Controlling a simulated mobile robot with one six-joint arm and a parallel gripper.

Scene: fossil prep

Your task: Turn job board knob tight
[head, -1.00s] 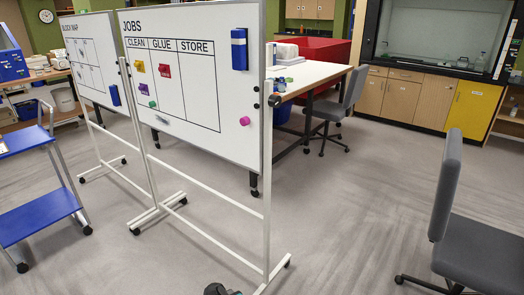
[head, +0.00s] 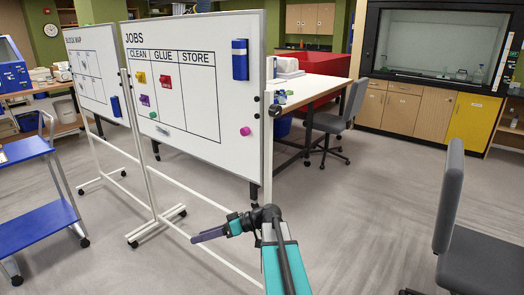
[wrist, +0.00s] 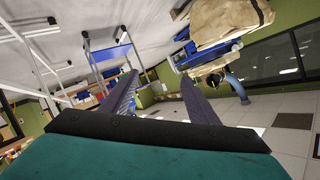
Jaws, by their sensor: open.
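The job board (head: 205,125) is a white panel headed JOBS, with CLEAN, GLUE and STORE columns, on a pale wheeled frame. A black knob (head: 275,110) sits at the right upright of its frame. My gripper (head: 196,238) is low in front of the frame, below and left of the knob, pointing left and touching nothing that I can see. In the wrist view, the two purple-grey fingers (wrist: 158,98) stand apart with nothing between them. I cannot make out the knob in the wrist view.
Colored magnets and a blue eraser (head: 240,60) are on the board. A blue cart (head: 38,218) stands at left and a grey chair (head: 470,245) at right. A white-topped table (head: 312,90) is behind the board. The floor between board and chair is clear.

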